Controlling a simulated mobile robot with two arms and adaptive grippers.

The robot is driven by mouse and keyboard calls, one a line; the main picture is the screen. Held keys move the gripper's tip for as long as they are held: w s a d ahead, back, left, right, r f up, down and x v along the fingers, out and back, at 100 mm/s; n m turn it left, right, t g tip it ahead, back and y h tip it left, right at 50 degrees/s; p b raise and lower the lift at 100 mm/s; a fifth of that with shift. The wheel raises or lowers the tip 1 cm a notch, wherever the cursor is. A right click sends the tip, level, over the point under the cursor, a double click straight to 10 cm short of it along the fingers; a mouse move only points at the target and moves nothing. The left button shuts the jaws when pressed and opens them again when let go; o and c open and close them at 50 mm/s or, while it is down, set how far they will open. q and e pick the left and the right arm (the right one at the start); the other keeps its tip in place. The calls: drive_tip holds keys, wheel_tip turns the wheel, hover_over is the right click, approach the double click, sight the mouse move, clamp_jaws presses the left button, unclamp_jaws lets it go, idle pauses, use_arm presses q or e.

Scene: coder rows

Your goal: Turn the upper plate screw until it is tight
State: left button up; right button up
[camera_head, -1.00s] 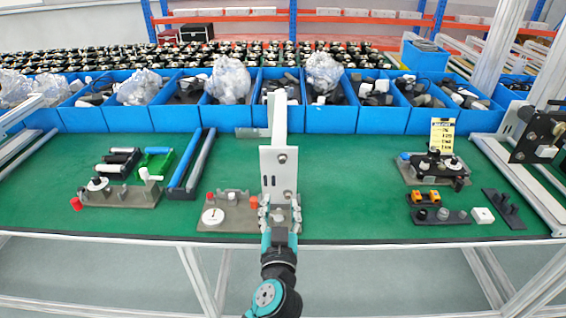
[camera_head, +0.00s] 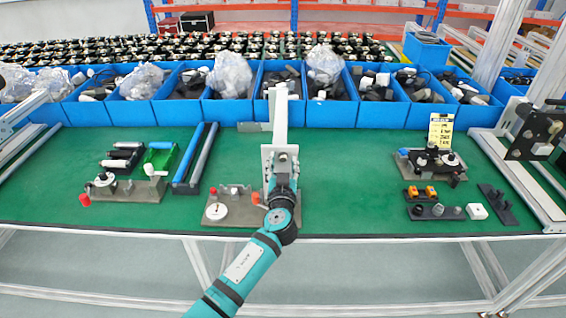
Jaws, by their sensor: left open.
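A white upright plate (camera_head: 266,156) with a tall white post (camera_head: 280,105) stands at the middle of the green table, near its front edge. My left gripper (camera_head: 284,164) is in front of the plate at the height of the upper screw, and its arm comes up from the bottom. Its jaws are open, but the fingers are small and partly hidden by my wrist. The upper screw is largely covered by the gripper, so I cannot tell whether the fingers touch it. The lower part of the plate is hidden behind my wrist. My right gripper is not in view.
A grey fixture with a white disc (camera_head: 217,211) sits just left of the plate. Blue and grey bars (camera_head: 188,160) lie farther left. A black fixture (camera_head: 434,160) with a yellow tag stands at right. Blue bins (camera_head: 330,114) line the back.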

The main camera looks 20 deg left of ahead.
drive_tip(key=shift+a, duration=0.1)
use_arm(q)
clamp_jaws()
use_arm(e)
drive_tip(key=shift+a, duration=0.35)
